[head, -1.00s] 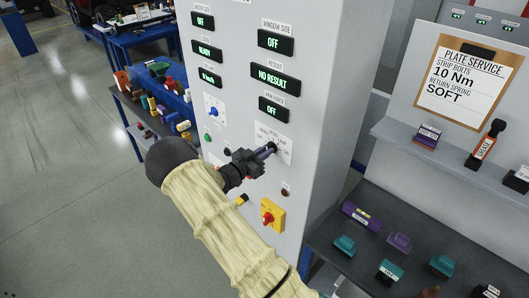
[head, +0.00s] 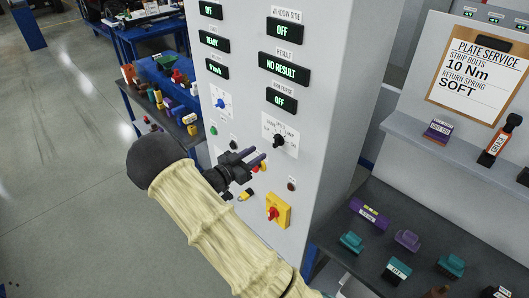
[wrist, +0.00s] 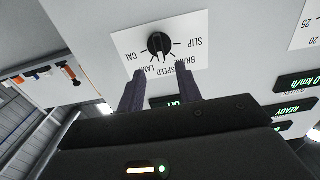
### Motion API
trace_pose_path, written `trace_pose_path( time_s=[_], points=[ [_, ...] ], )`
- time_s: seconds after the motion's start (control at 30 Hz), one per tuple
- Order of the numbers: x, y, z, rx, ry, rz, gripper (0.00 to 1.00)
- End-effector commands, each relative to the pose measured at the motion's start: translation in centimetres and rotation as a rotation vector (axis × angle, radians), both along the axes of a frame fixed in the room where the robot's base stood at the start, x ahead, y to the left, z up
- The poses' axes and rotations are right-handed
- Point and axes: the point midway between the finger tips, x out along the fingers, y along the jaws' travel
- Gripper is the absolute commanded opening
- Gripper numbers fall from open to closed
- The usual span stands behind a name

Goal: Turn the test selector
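The test selector (head: 279,140) is a black knob on a white label plate on the grey cabinet front. In the wrist view the selector (wrist: 159,45) is unobstructed, and its plate reads CAL, LAMP, SPEED, BRAKE and SLIP, partly hidden by my fingers. I cannot tell surely which mark its pointer faces. My gripper (head: 260,158) is just below and left of the selector in the head view, apart from it. In the wrist view my gripper (wrist: 160,73) has its two dark purple fingers spread, with nothing between them.
A blue-plated knob (head: 222,103) and a green button (head: 213,130) are left of the selector. A red-and-yellow switch (head: 277,210) and a dark red lamp (head: 291,185) are below it. Displays read OFF, READY and NO RESULT. A dark bench (head: 335,225) with several parts stands at right.

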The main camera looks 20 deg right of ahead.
Motion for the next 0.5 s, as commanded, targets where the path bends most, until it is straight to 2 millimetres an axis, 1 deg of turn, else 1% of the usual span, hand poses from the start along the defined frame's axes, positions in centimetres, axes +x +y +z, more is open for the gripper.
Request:
trace_pose_path(
  time_s=[0.03, 0.3, 0.4, 0.5],
  points=[
    [-0.3, 1.1, -0.3, 0.003, -0.001, 0.005, 0.35],
    [-2.2, 6.1, -0.3, 0.002, -0.002, 0.004, 0.35],
    [-2.7, 7.6, -0.2, 0.002, -0.002, 0.003, 0.35],
    [-3.0, 8.5, -0.1, 0.001, -0.001, 0.003, 0.35]
  ],
)
